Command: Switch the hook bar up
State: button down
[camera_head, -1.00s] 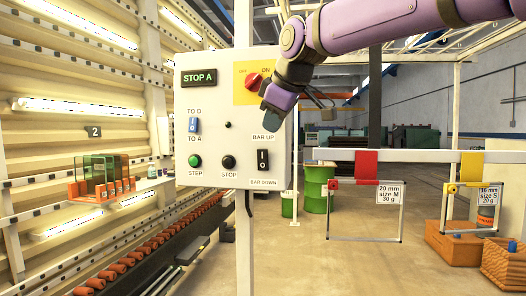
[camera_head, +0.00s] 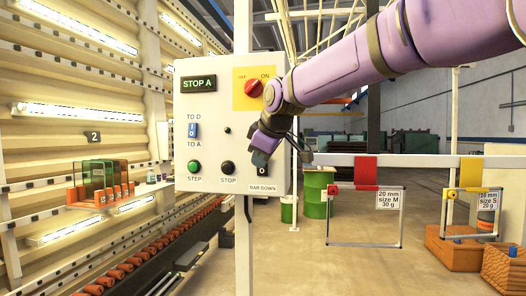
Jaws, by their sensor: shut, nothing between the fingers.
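A white control box (camera_head: 211,135) hangs on a post left of centre in the head view. Its black rocker switch (camera_head: 262,172) sits above the "BAR DOWN" label (camera_head: 262,188). Only the lower part with the "O" mark shows. My gripper (camera_head: 261,158) is shut and empty, and its tip overlaps the upper part of this switch. I cannot tell whether it touches. The "BAR UP" label is hidden behind my gripper. A pale horizontal bar (camera_head: 420,161) on the right carries a red hanger (camera_head: 364,167) and a yellow hanger (camera_head: 470,170) with hook frames below.
The box also has a red OFF/ON knob (camera_head: 254,88), a blue TO D/TO A switch (camera_head: 193,130), a green STEP button (camera_head: 194,168) and a black STOP button (camera_head: 228,168). A washer line with glass panes (camera_head: 97,180) stands left. Wooden boxes (camera_head: 458,248) stand right.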

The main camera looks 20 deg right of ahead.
jog(key=shift+w+d+r, duration=0.1)
jog(key=shift+w+d, duration=0.2)
jog(key=shift+w, duration=0.2)
jog(key=shift+w+d+r, duration=0.1)
jog(key=shift+w+d, duration=0.2)
jog(key=shift+w, duration=0.2)
jog(key=shift+w+d+r+g, duration=0.2)
jog(key=shift+w+g, duration=0.1)
jog(key=shift+g, duration=0.2)
jog(key=shift+r, duration=0.8)
